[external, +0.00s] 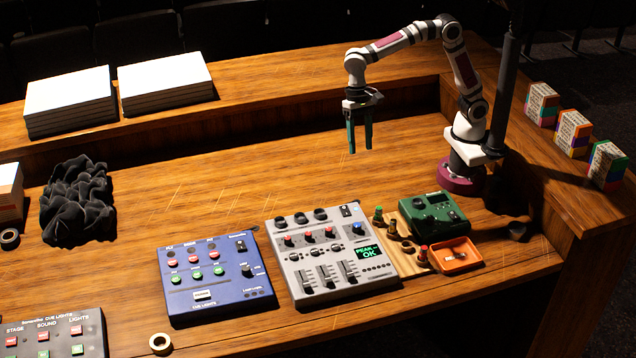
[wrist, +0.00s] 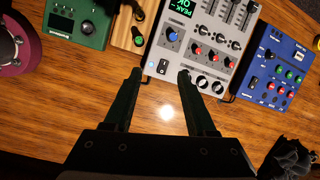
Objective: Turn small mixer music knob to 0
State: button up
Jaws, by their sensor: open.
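The grey mixer (external: 330,262) stands on the desk's front middle, with a lit green display (external: 369,252), a blue knob (external: 357,229), red-capped knobs (external: 309,237), black knobs and several faders. Its labels are too small to read, so I cannot tell which knob is the music knob. My gripper (external: 360,149) is open and empty, fingers pointing down, above the desk behind the mixer. In the wrist view the open fingers (wrist: 160,74) appear just short of the mixer's back edge, and the blue knob (wrist: 172,36) is beyond them. Nothing is between the fingers.
A blue cue-light box (external: 215,275) stands left of the mixer. Right of it are a wooden strip with knobs (external: 405,240), a green device (external: 434,215) and an orange tray (external: 456,256). Black cloth (external: 76,205) lies at left. The desk behind the mixer is clear.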

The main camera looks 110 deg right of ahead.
aim_at(329, 229)
jog(key=w+a+f+m, duration=0.2)
jog(key=w+f+m, duration=0.3)
jog(key=w, duration=0.6)
jog(key=shift+y, duration=0.4)
jog(key=x, duration=1.6)
jog(key=shift+w+d+f, duration=0.1)
jog(key=shift+f, duration=0.25)
grip_shut()
